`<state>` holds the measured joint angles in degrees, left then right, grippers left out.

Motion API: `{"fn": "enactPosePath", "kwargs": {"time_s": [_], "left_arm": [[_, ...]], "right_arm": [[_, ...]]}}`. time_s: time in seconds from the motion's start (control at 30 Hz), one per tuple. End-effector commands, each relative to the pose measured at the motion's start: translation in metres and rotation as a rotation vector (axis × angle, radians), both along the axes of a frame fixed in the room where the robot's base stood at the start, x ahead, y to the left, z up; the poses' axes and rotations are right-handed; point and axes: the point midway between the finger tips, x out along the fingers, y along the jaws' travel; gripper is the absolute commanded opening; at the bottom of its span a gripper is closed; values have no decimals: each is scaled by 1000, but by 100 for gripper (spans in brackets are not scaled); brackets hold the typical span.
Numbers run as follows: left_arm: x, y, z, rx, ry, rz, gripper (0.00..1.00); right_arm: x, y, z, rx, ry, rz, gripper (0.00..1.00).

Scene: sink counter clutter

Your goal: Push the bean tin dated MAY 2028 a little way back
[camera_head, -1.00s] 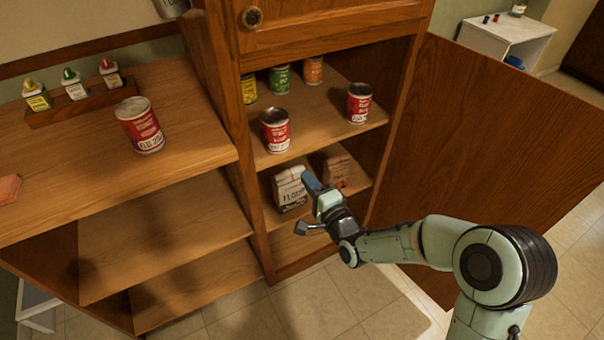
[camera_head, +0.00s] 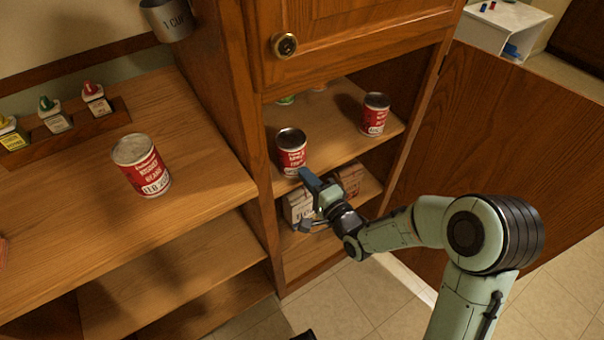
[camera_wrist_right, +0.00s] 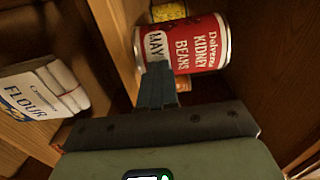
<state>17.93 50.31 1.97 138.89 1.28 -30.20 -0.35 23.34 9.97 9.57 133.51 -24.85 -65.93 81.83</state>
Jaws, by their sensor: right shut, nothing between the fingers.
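A red and white kidney bean tin with MAY on its date band (camera_wrist_right: 190,45) fills the top of the right wrist view; the year is hidden. It appears to be the left tin (camera_head: 291,150) on the cupboard's upper shelf, upright near the front edge. My right gripper (camera_head: 308,179) is shut and empty, just in front of and below that tin. In the wrist view its fingers (camera_wrist_right: 157,84) overlap the date band; I cannot tell whether they touch.
A similar tin (camera_head: 375,114) stands right on the same shelf, its date unreadable. A tin marked FEB (camera_head: 141,166) stands on the left counter. A flour packet (camera_wrist_right: 38,90) sits on the shelf below. The open door (camera_head: 500,130) is at right.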

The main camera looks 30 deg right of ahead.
Motion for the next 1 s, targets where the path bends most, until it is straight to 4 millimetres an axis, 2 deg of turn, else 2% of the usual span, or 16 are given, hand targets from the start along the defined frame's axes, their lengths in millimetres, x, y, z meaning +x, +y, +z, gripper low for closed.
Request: {"fn": "enactPosePath", "kwargs": {"time_s": [0.47,0.57,0.73,1.0], "left_arm": [[-2,-1,1,-2,4,-1,43],[0,0,-1,0,0,0,43],[7,4,-6,10,-18,8,43],[8,4,-6,11,-22,9,43]], "right_arm": [[-3,-2,0,0,0,-1,0],[5,-1,-1,0,-1,0,0],[30,1,-1,0,-1,1,0],[34,1,0,1,1,-1,0]]}}
